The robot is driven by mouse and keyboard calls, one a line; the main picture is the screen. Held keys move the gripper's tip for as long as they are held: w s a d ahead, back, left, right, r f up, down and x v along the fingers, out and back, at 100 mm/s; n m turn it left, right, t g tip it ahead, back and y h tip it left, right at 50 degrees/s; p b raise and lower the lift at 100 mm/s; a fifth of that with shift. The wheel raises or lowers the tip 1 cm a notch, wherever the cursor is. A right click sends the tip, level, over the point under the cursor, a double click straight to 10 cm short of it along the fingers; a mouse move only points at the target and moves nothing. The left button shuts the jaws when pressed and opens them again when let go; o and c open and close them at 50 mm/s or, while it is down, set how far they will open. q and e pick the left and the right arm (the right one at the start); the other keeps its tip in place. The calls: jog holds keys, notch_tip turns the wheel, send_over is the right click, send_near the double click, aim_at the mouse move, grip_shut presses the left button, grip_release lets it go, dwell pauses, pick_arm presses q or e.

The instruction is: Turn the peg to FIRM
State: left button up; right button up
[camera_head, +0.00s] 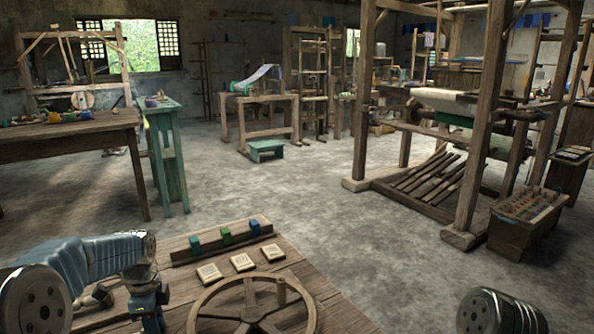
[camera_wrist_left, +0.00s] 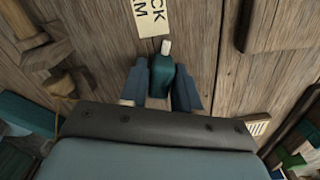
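The teal peg (camera_wrist_left: 161,78) stands at the middle of the left wrist view, with a white tip (camera_wrist_left: 166,46) pointing up the picture. In the head view my left gripper (camera_head: 148,312) points down at the bench's left part, and the peg is hidden. My right gripper is out of view.
The wooden bench (camera_head: 340,312) carries a spoked wheel (camera_head: 203,325) with an upright handle, right of my left gripper. Three pale cards (camera_head: 242,262) and a rack (camera_head: 184,256) with green and blue blocks lie behind it. A loom (camera_head: 483,130) stands beyond open floor.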

pick_arm(q)
jog(key=shift+f, duration=0.1)
jog(key=shift+c, duration=1.4)
jog(key=n+p, duration=0.1)
jog(key=n, duration=0.2)
jog(key=n+p, duration=0.1)
jog(key=n, duration=0.2)
jog(key=shift+n, duration=1.1)
jog(key=o, duration=0.8)
jog(key=shift+d+f, duration=0.1)
jog(key=shift+d, duration=0.05)
